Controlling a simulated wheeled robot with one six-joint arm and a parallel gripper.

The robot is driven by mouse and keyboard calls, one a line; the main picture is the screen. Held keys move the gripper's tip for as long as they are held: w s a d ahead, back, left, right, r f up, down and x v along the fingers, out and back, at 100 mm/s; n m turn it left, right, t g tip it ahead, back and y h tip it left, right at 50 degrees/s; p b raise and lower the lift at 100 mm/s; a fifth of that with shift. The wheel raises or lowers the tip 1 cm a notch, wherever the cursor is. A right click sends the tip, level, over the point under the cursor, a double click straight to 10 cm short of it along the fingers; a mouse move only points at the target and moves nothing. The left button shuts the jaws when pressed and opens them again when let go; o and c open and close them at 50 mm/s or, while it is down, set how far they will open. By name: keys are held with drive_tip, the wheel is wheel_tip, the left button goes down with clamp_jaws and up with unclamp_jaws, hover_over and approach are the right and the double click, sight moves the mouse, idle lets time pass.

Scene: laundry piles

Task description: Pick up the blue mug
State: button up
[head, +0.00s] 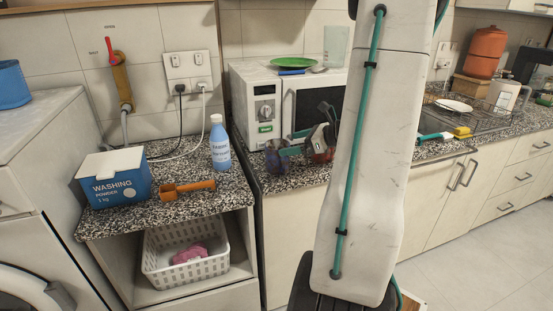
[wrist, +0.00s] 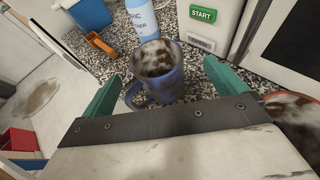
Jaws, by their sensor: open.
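The blue mug (head: 277,163) stands on the speckled counter in front of the microwave. In the wrist view the mug (wrist: 165,88) is upright, with its handle to the lower left and a brown and white pattern or residue inside. My gripper (wrist: 162,70) is open, its teal fingers on either side of the mug with visible gaps. In the head view my gripper (head: 294,144) is at the mug, partly covering it. Whether either finger touches the mug cannot be told.
A reddish mug (head: 320,155) stands close on the right, also at the wrist view's right edge (wrist: 295,108). The microwave (head: 258,108) stands behind.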

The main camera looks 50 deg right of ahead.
sight(278, 146)
drive_tip(key=x, duration=0.6)
drive_tip(key=shift+s+a, duration=0.1)
drive_tip(key=shift+a, duration=0.15)
drive_tip(key=c, duration=1.3)
